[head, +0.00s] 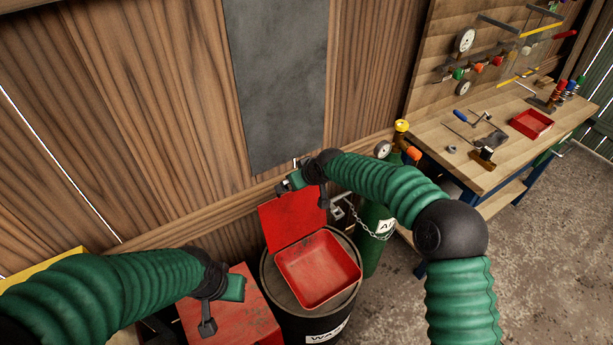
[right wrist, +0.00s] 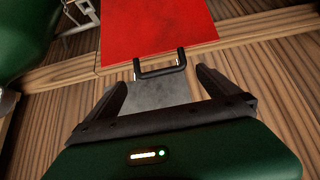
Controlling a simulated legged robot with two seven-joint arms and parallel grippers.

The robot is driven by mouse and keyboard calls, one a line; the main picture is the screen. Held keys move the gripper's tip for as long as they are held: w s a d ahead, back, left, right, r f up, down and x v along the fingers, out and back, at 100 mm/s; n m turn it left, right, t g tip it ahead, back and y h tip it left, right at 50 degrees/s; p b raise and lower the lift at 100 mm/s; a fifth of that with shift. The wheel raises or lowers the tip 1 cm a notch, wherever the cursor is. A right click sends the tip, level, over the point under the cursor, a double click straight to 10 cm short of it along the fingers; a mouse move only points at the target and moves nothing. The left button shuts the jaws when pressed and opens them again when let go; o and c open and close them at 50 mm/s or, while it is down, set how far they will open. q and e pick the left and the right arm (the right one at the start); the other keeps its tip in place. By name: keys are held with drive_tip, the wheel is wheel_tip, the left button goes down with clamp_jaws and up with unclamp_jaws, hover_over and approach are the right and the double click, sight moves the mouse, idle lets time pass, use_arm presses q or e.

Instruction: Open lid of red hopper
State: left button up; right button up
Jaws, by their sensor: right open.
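The red hopper (head: 318,268) is an open-topped red box on a dark drum. Its red lid (head: 293,218) stands raised at the hopper's back edge, near the wooden wall, leaving the inside exposed. My right gripper (head: 302,193) is at the lid's upper edge. In the right wrist view, the lid (right wrist: 155,28) has a black handle (right wrist: 160,70) on its edge. The open fingers of my right gripper (right wrist: 163,82) are on either side of the handle, with visible gaps. My left gripper (head: 215,310) hangs over a red box at lower left; its finger opening is unclear.
The drum (head: 315,328) supports the hopper. The red box (head: 255,315) stands left of it. A green gas cylinder (head: 374,240) with a chain stands close on the right. A workbench (head: 470,160) with tools is farther right. The concrete floor (head: 540,260) there is clear.

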drive_tip(key=v, duration=1)
drive_tip(key=shift+s+r+b, duration=0.2)
drive_tip(key=shift+r+b, duration=0.05)
drive_tip(key=shift+b, duration=0.1)
drive_tip(key=shift+d, duration=0.1)
drive_tip(key=s+d+f+m+g+h, duration=0.1)
drive_tip(key=s+d+f, duration=0.4)
drive_tip(key=s+d, duration=0.6)
drive_tip(key=s+d+f+m+g+h, duration=0.2)
drive_tip(key=s+d+f+m, duration=0.3)
drive_tip(key=s+d, duration=0.7)
drive_tip(key=s+m+h, duration=0.1)
drive_tip(key=s, duration=0.5)
drive_tip(key=shift+d+g, duration=0.3)
drive_tip(key=shift+s, duration=0.1)
